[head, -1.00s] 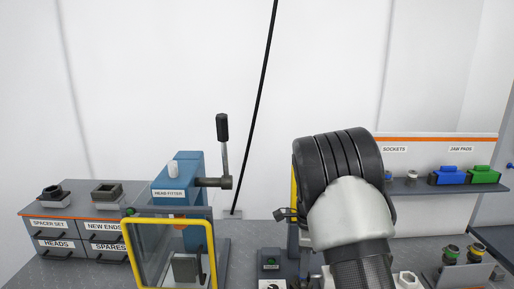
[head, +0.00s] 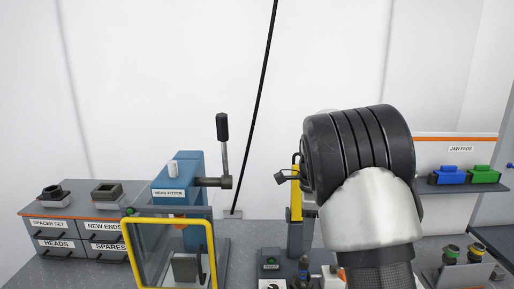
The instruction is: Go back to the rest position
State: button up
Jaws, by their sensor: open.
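My arm (head: 365,190) fills the right of the middle in the head view, with a black ribbed joint above a pale link. My gripper is not visible; the arm hides whatever lies behind it. A small dark part (head: 283,178) sticks out to the left of the black joint; I cannot tell what it is. No held object shows.
The blue head fitter (head: 178,190) with its lever and yellow-framed guard (head: 208,225) stands left of the arm. A drawer unit (head: 75,222) is at far left. A yellow column (head: 296,203) stands just left of the arm. A shelf with a blue (head: 449,175) and green jaw pad (head: 483,174) is at right.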

notch_tip(320, 180, up, 6)
jog(key=s+r+n+t+y, duration=0.1)
jog(key=s+r+n, duration=0.4)
jog(key=s, duration=0.2)
jog(key=s+r+n+t, duration=0.2)
jog(key=s+r+n, duration=0.25)
jog(key=s, duration=0.35)
jog(key=s+f+n+t+h, duration=0.1)
jog(key=s+f+n+t, duration=0.1)
jog(key=s+n, duration=0.8)
jog(key=s, duration=0.5)
jog(key=shift+f+t+p, duration=0.15)
jog(key=shift+t+p, duration=0.15)
jog(key=shift+p, duration=0.05)
